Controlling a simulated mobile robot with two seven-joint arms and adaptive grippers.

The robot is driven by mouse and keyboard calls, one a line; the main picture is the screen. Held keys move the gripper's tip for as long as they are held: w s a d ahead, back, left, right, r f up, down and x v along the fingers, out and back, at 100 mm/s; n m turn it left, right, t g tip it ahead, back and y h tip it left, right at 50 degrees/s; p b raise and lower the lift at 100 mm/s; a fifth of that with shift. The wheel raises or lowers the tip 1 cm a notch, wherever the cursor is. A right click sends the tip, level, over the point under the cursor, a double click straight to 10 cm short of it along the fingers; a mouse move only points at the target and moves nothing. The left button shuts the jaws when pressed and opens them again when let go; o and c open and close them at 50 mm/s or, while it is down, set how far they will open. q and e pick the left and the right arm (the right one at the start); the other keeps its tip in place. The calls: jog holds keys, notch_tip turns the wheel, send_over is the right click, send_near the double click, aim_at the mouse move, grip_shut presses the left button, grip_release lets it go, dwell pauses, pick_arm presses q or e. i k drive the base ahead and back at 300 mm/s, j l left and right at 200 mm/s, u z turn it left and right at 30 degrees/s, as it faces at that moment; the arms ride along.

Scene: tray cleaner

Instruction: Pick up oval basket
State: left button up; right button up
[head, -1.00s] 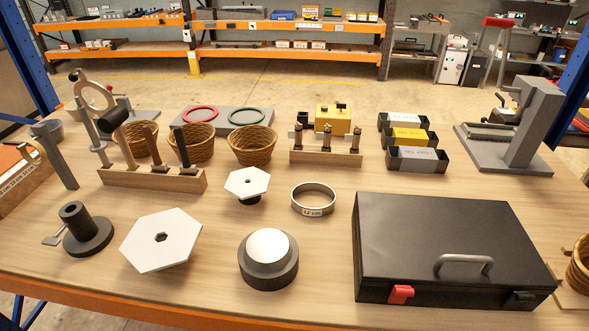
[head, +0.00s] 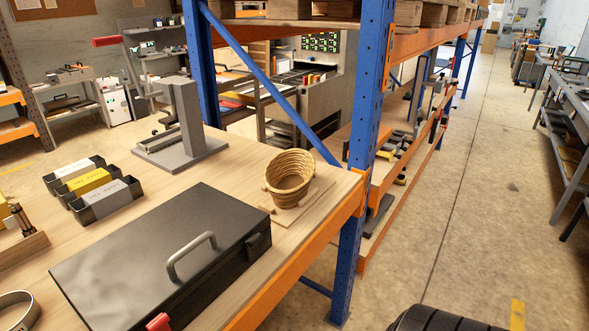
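A woven tan basket (head: 289,180) stands upright near the right end of the wooden table, on a thin wooden board (head: 316,201). Its opening faces up and it looks empty. It is behind and to the right of the black case. Neither of my grippers shows in the head view.
A black case (head: 160,255) with a grey handle lies in front of the basket. A grey stand (head: 183,135) is behind it to the left, and several black bins (head: 105,198) stand farther left. A blue rack post (head: 360,150) rises just right of the basket. Floor is open at right.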

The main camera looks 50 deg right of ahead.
aim_at(288, 175)
jog(key=l+z, duration=0.25)
jog(key=z, duration=0.2)
jog(key=l+z, duration=0.2)
jog(key=z, duration=0.25)
jog(key=i+l+z, duration=0.1)
jog(key=z, duration=0.35)
jog(key=l+u, duration=0.1)
jog(key=u, duration=0.25)
jog(key=i+l+u, duration=0.1)
jog(key=l+u, duration=0.3)
jog(key=i+l+u, duration=0.1)
jog(key=l+u, duration=1.05)
jog(key=u, duration=0.15)
